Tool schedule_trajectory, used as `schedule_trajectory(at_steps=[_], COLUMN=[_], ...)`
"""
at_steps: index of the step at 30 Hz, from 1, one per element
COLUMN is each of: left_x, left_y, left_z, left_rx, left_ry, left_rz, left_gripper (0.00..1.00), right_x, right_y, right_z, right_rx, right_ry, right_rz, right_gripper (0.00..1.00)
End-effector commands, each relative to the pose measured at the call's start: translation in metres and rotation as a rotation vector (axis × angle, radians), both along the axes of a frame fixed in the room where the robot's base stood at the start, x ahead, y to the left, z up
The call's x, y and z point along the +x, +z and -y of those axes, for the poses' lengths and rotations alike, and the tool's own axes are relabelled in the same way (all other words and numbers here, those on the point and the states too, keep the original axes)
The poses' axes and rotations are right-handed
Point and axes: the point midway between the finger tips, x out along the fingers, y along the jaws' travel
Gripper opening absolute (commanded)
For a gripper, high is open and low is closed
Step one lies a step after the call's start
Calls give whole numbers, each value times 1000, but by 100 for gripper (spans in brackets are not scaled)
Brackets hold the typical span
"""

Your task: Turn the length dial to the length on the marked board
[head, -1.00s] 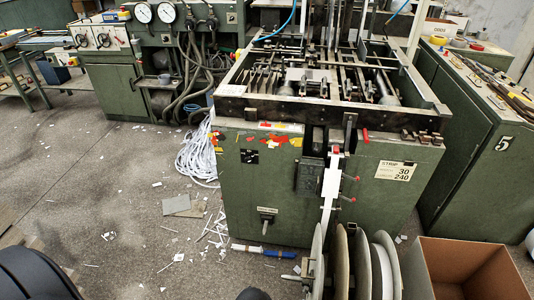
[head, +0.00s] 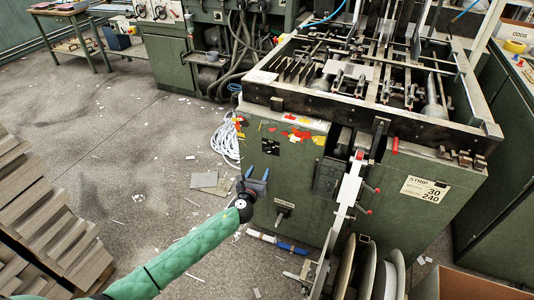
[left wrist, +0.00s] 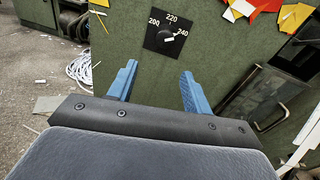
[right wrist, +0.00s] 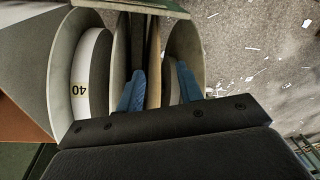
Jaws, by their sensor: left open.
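The length dial (left wrist: 165,38) is a small knob on a black plate marked 200, 220 and 240, on the green machine's front. A light mark on the knob lies on the side towards 240; its exact setting is hard to tell. In the head view the plate (head: 271,147) is small. My right gripper (right wrist: 158,88) is open, over the reels.
Reels (head: 366,270) stand on the floor before the machine (head: 300,190), with a white strip (head: 345,195) rising from them. A lever (head: 283,214) sticks out below the dial. Stacked grey boards (head: 50,220) lie at left. Floor between is mostly clear.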

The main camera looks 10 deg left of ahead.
Motion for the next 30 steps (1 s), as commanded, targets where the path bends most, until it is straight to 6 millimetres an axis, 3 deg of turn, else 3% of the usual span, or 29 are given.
schedule_trajectory(at_steps=[3, 9, 15, 24, 30], left_x=[20, 34, 54, 95, 107], left_y=[8, 12, 13, 12, 12], left_z=[-2, -3, 1, 9, 12], left_rx=[186, 322, 329, 327, 326], left_ry=[-67, -112, -114, -112, -114], left_rz=[48, 81, 83, 82, 81], left_gripper=[50, 50, 50, 50, 50], right_x=[4, 12, 19, 12, 9], right_y=[2, 4, 2, -19, -18], right_z=[1, 5, 6, 6, 5], right_rx=[-2, -8, -9, -11, -10], right_ry=[0, 3, 4, 2, 2], right_rz=[8, 21, 36, 15, 13], right_gripper=[36, 36, 36, 36, 36])
